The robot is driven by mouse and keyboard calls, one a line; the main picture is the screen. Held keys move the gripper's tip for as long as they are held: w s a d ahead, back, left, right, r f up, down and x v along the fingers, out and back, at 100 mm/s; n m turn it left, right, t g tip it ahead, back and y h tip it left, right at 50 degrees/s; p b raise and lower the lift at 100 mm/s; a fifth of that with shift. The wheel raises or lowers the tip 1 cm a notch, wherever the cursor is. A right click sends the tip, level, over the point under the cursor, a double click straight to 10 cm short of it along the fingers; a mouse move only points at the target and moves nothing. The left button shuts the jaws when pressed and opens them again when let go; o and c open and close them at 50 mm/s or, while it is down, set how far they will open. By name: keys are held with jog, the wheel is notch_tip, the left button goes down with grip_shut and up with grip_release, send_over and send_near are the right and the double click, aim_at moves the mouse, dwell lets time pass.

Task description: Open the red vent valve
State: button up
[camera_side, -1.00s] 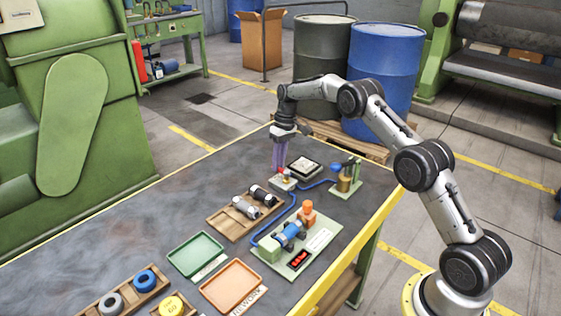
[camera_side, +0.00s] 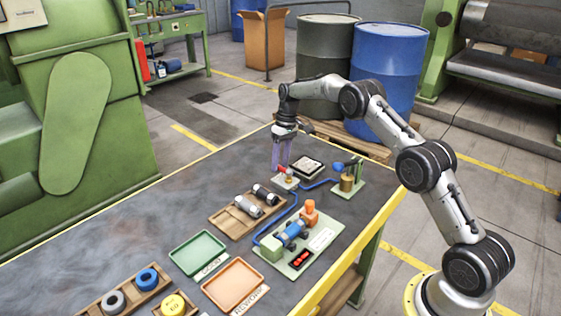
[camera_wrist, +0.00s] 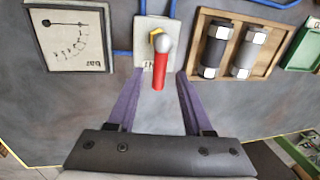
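The red vent valve is a red lever (camera_wrist: 159,70) with a grey rounded end and a yellow part beside it, on a small light plate (camera_wrist: 151,30). In the wrist view the lever points down the picture, toward my gripper. In the side view the red lever (camera_side: 285,170) shows just below and right of my fingertips. My gripper (camera_wrist: 159,74) is open, with its two purple fingers apart on either side of the lever. No contact shows in the wrist view. In the side view my gripper (camera_side: 281,168) hangs nearly upright above the valve.
A square dial gauge (camera_wrist: 70,38) lies left of the valve in the wrist view. A wooden tray (camera_wrist: 262,42) with grey and black cylinders lies right. Blue hoses (camera_side: 318,184) run from the valve area. Bare bench (camera_side: 120,215) lies to the left.

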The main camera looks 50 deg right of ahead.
notch_tip(320, 180, up, 14)
jog(key=d, duration=0.2)
jog(key=shift+d+f, duration=0.25)
jog(key=shift+d, duration=0.1)
